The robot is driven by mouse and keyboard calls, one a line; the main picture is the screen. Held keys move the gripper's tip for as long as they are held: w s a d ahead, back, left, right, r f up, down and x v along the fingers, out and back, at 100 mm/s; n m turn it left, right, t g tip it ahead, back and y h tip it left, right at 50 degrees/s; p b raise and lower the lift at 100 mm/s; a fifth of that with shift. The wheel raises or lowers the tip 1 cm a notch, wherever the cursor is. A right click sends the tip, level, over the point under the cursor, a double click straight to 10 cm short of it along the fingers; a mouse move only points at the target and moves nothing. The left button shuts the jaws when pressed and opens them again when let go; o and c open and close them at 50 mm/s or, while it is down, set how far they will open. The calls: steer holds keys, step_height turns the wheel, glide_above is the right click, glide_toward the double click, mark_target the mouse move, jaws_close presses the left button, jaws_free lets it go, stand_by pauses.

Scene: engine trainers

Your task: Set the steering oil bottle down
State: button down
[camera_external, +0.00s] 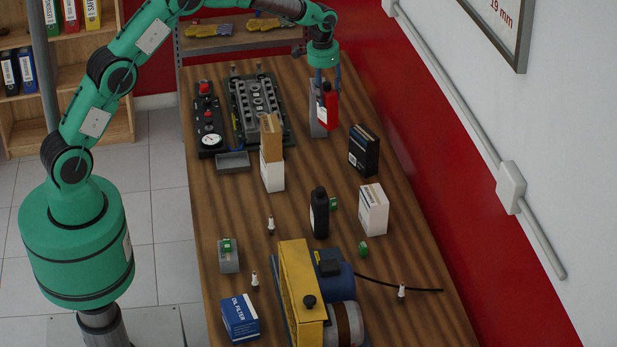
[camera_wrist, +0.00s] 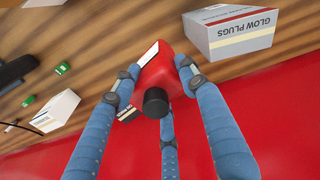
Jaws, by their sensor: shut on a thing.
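The steering oil bottle is red with a black cap and a pale label. It shows in the external view (camera_external: 329,109) at the far right of the bench, and in the wrist view (camera_wrist: 157,74) between my blue fingers. My gripper (camera_external: 325,82) points down and is shut on the bottle; its fingers also show in the wrist view (camera_wrist: 158,78). The bottle looks upright in the external view. I cannot tell whether its base touches the wooden bench (camera_external: 305,180).
A grey glow plugs box (camera_external: 317,120) stands close beside the bottle, also in the wrist view (camera_wrist: 230,30). A black box (camera_external: 364,150) stands nearer the camera. An engine trainer (camera_external: 256,100) lies to the left. A red wall (camera_external: 400,120) borders the bench's right side.

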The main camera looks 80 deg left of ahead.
mark_target(327, 109)
steer(key=shift+f, duration=0.15)
steer(key=shift+w+a+r+m+p, duration=0.1)
steer(key=shift+r+m+p, duration=0.25)
steer(key=shift+p, duration=1.25)
steer(key=m+p, duration=0.2)
steer(key=p, duration=0.2)
steer(key=shift+w+p, duration=0.1)
steer(key=shift+p, duration=0.25)
steer(key=m+p, duration=0.1)
steer(key=p, duration=0.3)
steer(key=shift+f+m, duration=0.15)
steer(key=shift+m, duration=0.1)
steer(key=shift+f, duration=0.1)
steer(key=shift+f, duration=0.1)
steer(key=shift+f+p, duration=0.6)
steer(key=shift+f, duration=2.55)
